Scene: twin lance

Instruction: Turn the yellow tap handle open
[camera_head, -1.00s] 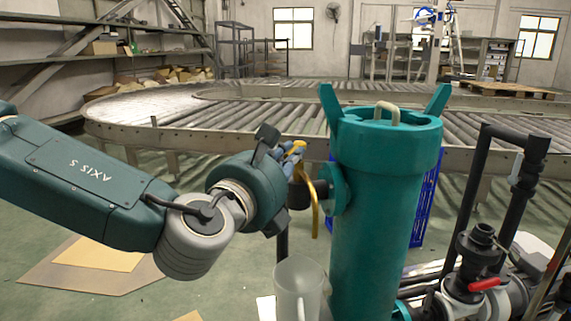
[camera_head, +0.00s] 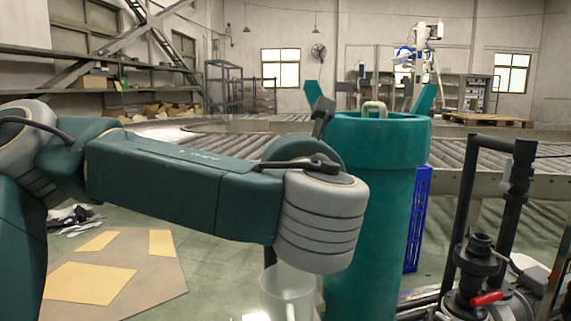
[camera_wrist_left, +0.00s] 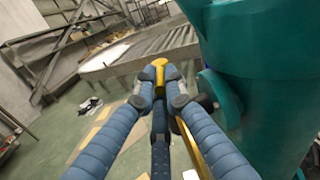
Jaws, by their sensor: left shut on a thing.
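The yellow tap handle (camera_wrist_left: 190,145) shows in the left wrist view as a long curved strip beside a teal flange. Its upper end shows between my fingertips. My left gripper (camera_wrist_left: 160,84) has its blue fingers closed around that upper end. In the head view my left arm hides the gripper, the handle and the tap. The tap is on the left side of the teal tank (camera_head: 375,215), which also shows in the left wrist view (camera_wrist_left: 255,75). My right gripper is not in view.
A pale translucent mug (camera_head: 285,296) stands below my left wrist, left of the tank. Black pipes with a red valve lever (camera_head: 487,298) stand to the right. A blue crate (camera_head: 417,220) is behind the tank. A roller conveyor (camera_head: 480,160) runs across the back.

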